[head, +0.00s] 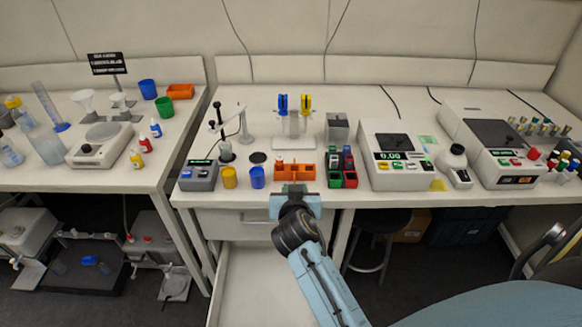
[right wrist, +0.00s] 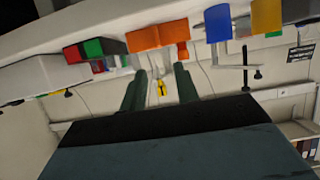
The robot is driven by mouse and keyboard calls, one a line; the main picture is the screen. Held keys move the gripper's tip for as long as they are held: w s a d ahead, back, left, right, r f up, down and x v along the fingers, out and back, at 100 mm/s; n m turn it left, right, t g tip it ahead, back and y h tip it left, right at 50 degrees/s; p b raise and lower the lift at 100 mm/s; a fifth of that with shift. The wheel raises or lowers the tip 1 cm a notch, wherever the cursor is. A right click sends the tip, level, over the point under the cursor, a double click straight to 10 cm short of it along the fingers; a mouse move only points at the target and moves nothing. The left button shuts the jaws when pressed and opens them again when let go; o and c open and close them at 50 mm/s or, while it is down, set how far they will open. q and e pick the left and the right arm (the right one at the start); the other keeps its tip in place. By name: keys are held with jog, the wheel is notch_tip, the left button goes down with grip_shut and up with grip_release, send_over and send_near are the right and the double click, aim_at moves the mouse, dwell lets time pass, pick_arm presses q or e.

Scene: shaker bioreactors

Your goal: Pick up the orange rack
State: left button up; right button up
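The orange rack (head: 295,172) sits near the front edge of the middle bench, with a small tube or bottle at its left end. In the right wrist view, the orange rack (right wrist: 158,37) shows at the top, tilted. My right gripper (head: 295,187) is just in front of the rack in the head view, and its fingers are hard to make out there. In the right wrist view my right gripper (right wrist: 160,77) has two dark fingers spread apart with nothing between them, pointing at the rack. I cannot tell whether they touch it. My left gripper is not in view.
A red, green and black rack group (head: 342,168) stands close right of the rack. A blue cup (head: 257,178) and yellow cup (head: 229,178) stand to its left. A pipette stand (head: 293,138) is behind it. Another orange container (head: 180,91) lies on the left bench.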

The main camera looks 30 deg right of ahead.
aim_at(295, 175)
jog(key=x, duration=0.5)
jog(key=shift+w+d+f, duration=0.15)
jog(key=shift+f, duration=0.05)
jog(key=x, duration=0.3)
jog(key=shift+d+f, duration=0.1)
jog(key=shift+f, duration=0.05)
jog(key=shift+w+d+f, duration=0.1)
jog(key=shift+w+f, duration=0.05)
jog(key=shift+w, duration=0.25)
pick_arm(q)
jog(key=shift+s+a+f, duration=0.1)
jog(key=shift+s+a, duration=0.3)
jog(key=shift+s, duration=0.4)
pick_arm(e)
grip_shut()
